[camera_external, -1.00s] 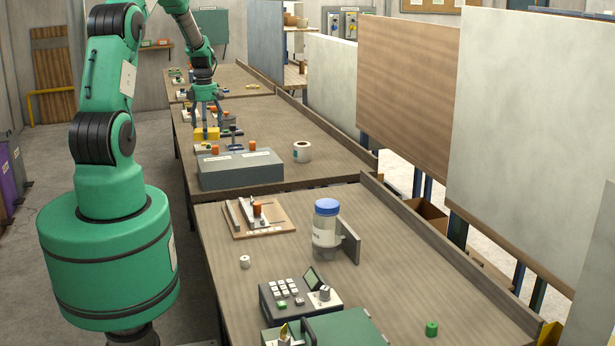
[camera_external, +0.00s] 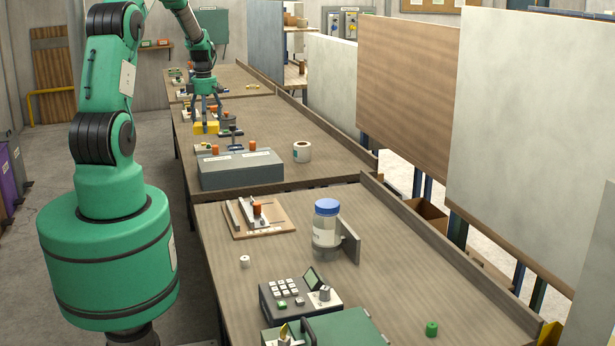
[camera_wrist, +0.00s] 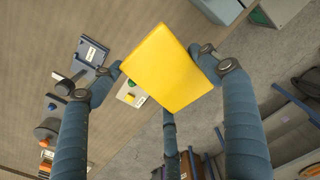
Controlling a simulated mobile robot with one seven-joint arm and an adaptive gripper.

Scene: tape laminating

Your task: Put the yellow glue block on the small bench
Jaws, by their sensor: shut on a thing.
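The yellow glue block (camera_external: 206,128) is held between the fingers of my gripper (camera_external: 207,118), over the left edge of the middle workbench (camera_external: 285,135). The block appears to be a little above the bench top. I cannot tell for sure which surface is the small bench; a farther bench (camera_external: 232,76) stands behind the middle one.
A long grey box (camera_external: 240,170) and a white tape roll (camera_external: 302,152) stand on the middle bench. Several small fixtures with orange knobs crowd its left side near my gripper. A blue-lidded jar (camera_external: 326,225) stands on the near bench. The middle bench's right part is mostly clear.

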